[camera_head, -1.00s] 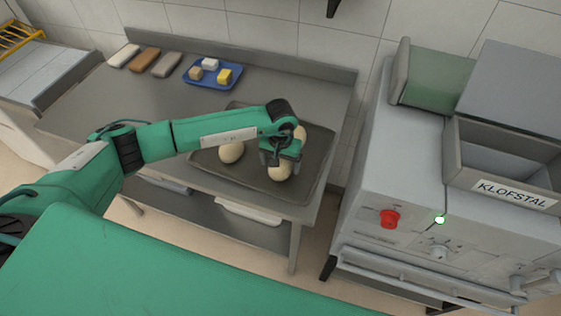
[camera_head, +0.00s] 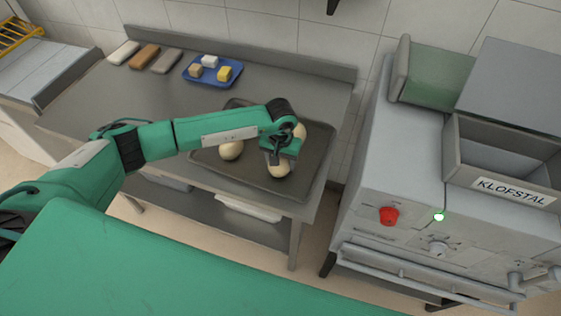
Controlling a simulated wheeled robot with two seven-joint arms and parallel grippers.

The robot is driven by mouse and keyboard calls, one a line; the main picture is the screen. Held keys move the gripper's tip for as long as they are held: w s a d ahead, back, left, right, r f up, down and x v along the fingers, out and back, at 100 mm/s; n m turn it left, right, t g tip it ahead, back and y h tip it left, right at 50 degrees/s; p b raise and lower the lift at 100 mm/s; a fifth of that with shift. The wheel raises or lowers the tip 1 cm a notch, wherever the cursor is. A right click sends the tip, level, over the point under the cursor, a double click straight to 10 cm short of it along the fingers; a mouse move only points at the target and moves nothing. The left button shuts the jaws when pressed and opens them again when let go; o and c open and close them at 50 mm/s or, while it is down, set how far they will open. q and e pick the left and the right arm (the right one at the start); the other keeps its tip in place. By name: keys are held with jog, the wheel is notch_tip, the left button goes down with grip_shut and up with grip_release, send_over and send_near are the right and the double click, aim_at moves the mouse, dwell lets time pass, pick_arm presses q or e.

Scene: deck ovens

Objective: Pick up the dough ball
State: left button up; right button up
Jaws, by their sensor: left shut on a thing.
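Pale dough balls sit on a dark tray (camera_head: 312,168) on the steel table. One dough ball (camera_head: 231,150) lies on the left of the tray, apart from my gripper. Another dough ball (camera_head: 279,171) is at the front, under and between the fingers of my left gripper (camera_head: 278,160). My left gripper is shut on this front ball, and its fingers hide the ball's upper part. A further dough ball (camera_head: 300,131) shows partly behind my left wrist. I cannot tell whether the held ball touches the tray. My right gripper is not in view.
A blue tray (camera_head: 212,83) with small blocks and several loaf-shaped bars (camera_head: 145,57) stand at the back of the table (camera_head: 110,95).

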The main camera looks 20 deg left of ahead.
pick_arm(q)
notch_tip(320, 180, up, 20)
jog(key=b, duration=0.6)
jog(key=shift+f, duration=0.15)
